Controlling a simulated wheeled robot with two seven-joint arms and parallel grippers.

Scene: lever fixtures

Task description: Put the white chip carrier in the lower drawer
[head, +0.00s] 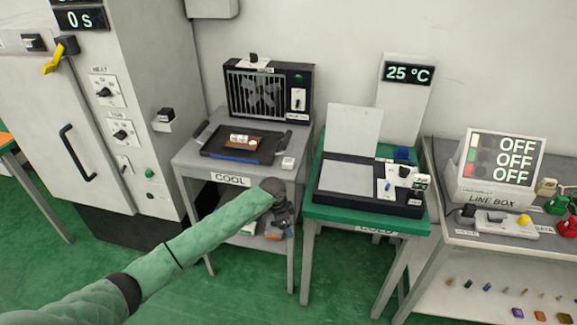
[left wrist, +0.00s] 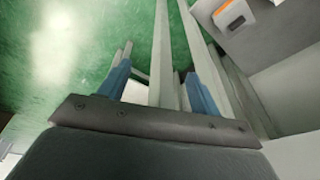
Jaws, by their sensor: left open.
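My left gripper (head: 284,222) hangs in front of the right front leg of the COOL table in the head view. In the left wrist view, the same gripper (left wrist: 158,78) has its blue fingers apart, with nothing held between them; a grey table leg and green floor show beyond. A small white piece (head: 240,138) lies on a brown board in the black tray (head: 218,152) on the COOL table. I cannot tell whether it is the white chip carrier. I can make out no lower drawer in either view. My right gripper is out of view.
The COOL table's (head: 193,153) lower shelf holds small items, partly hidden by my arm. A green table (head: 318,214) with a hinged-open device stands to the right, then a bench with the LINE BOX (head: 490,190). A tall grey cabinet (head: 90,130) stands left. Green floor is open between.

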